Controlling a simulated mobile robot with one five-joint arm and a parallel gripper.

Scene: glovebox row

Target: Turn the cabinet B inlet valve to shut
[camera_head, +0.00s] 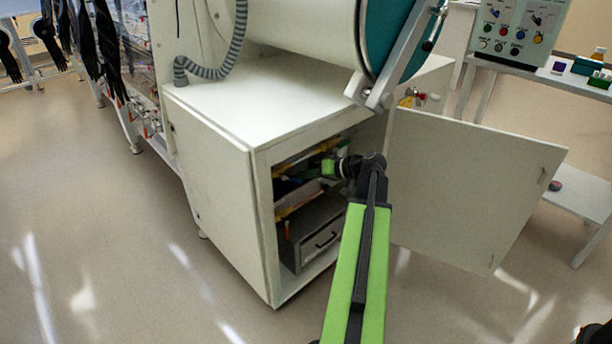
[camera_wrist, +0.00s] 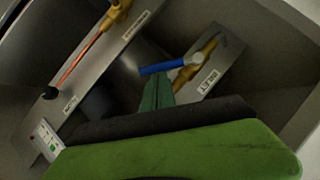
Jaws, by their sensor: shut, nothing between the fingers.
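A valve with a blue lever (camera_wrist: 160,67) and a brass body (camera_wrist: 210,46) is mounted on a grey plate inside the cabinet, in the wrist view. The lever lies at an angle to the brass pipe. A small label (camera_wrist: 209,80) sits beside it, too blurred to read surely. My gripper (camera_wrist: 157,92) is shut and empty, its green tip just below the lever in the picture. I cannot tell whether it touches the lever. In the head view my gripper (camera_head: 328,167) reaches into the open white cabinet (camera_head: 215,150), where the valve is not clearly visible.
The cabinet door (camera_head: 470,185) stands wide open to the right of my arm. A grey drawer box (camera_head: 315,240) fills the lower cabinet. In the wrist view another brass fitting (camera_wrist: 115,14) with a copper tube (camera_wrist: 80,60) is at upper left. Floor at left is clear.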

